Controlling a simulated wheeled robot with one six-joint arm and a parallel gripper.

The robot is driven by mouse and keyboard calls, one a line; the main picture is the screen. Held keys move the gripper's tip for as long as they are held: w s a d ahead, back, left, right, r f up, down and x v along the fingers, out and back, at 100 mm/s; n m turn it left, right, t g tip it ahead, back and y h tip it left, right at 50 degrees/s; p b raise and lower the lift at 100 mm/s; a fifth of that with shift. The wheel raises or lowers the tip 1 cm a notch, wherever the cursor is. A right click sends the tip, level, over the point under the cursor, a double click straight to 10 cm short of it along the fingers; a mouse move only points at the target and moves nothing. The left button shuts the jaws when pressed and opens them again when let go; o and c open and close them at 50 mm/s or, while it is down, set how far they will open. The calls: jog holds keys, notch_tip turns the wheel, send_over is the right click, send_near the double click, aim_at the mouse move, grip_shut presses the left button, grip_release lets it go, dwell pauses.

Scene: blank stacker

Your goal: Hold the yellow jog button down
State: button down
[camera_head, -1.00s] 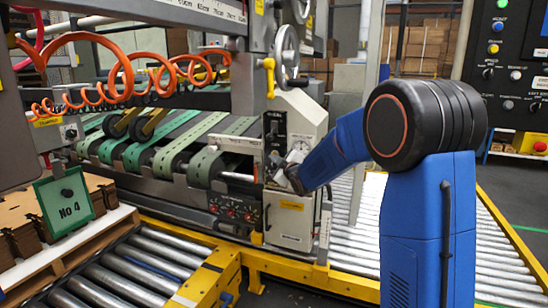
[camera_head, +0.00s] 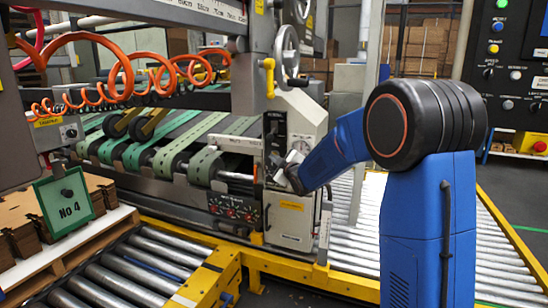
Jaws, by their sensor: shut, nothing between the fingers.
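My blue arm reaches left to the grey control box (camera_head: 304,125) at the end of the belt machine. A round yellow button (camera_head: 493,48) shows on the dark panel at the upper right, well away from my gripper. I cannot read its label.
Green belts (camera_head: 150,145) run left of the box. A yellow-handled lever (camera_head: 269,75) and a handwheel (camera_head: 286,55) stand above it. A yellow frame (camera_head: 300,268) and rollers (camera_head: 130,265) lie in front. A red button on a yellow box (camera_head: 531,143) is at the right.

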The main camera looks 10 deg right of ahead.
jog(key=shift+s, duration=0.1)
jog(key=shift+s+a, duration=0.5)
jog(key=shift+s, duration=0.15)
jog(key=s+a, duration=0.1)
jog(key=s, duration=0.1)
jog(key=s+a, duration=0.2)
jog(key=shift+f, duration=0.15)
dwell(0.5)
jog(key=s+d+f+m+g+h, duration=0.1)
jog(key=s+d+f+m+g, duration=0.1)
jog(key=s, duration=1.6)
jog(key=s+d+f+m+g+h, duration=0.1)
jog(key=s+f+m+g, duration=0.3)
jog(key=s, duration=1.4)
jog(key=s+d+f+m+g+h, duration=0.1)
jog(key=s+d+f+m+g, duration=0.3)
jog(key=s, duration=1.4)
jog(key=shift+m+g, duration=1)
jog(key=shift+g, duration=0.2)
